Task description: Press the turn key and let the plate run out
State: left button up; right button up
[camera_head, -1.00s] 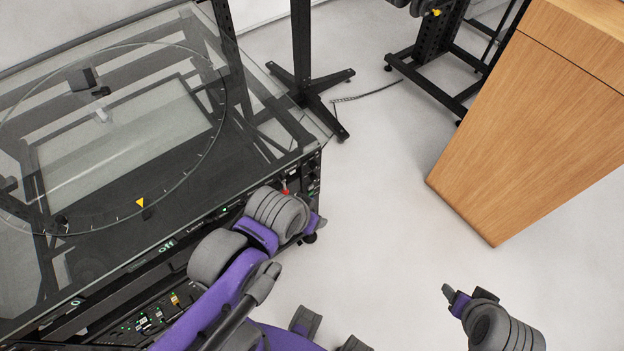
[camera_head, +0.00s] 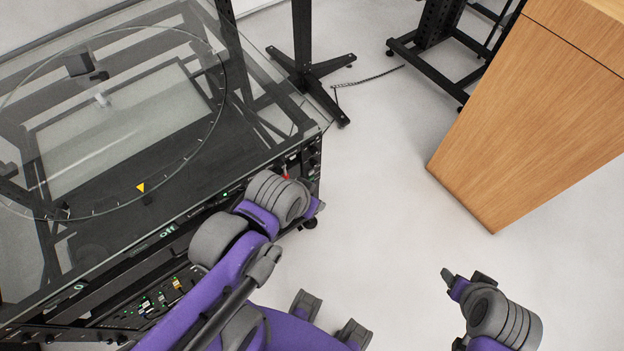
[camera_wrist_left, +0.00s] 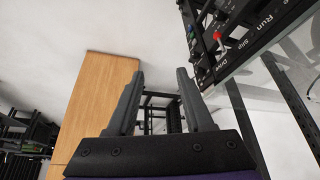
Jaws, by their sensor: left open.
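The turntable (camera_head: 262,152) has a clear top with a ringed plate (camera_head: 222,105) and a yellow triangle marker (camera_head: 140,188) at its near rim. Its front panel (camera_head: 160,240) carries an "off" readout and small lights. In the left wrist view, the panel's end (camera_wrist_left: 240,50) shows a red-tipped lever (camera_wrist_left: 218,38) and labels such as "Run". My left gripper (camera_wrist_left: 160,80) is open and empty, beside the panel's right end, apart from the lever. In the head view, my left arm hides part of the panel. I cannot make out the turn key. My right gripper (camera_head: 466,276) hangs over the floor.
A wooden cabinet (camera_head: 530,120) stands at the right. A black stand foot (camera_head: 312,75) is behind the turntable's corner, and another black frame (camera_head: 430,50) is further back, with a cable between. The floor between turntable and cabinet is clear.

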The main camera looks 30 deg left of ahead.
pick_arm(q)
grip_shut()
dwell(1.4)
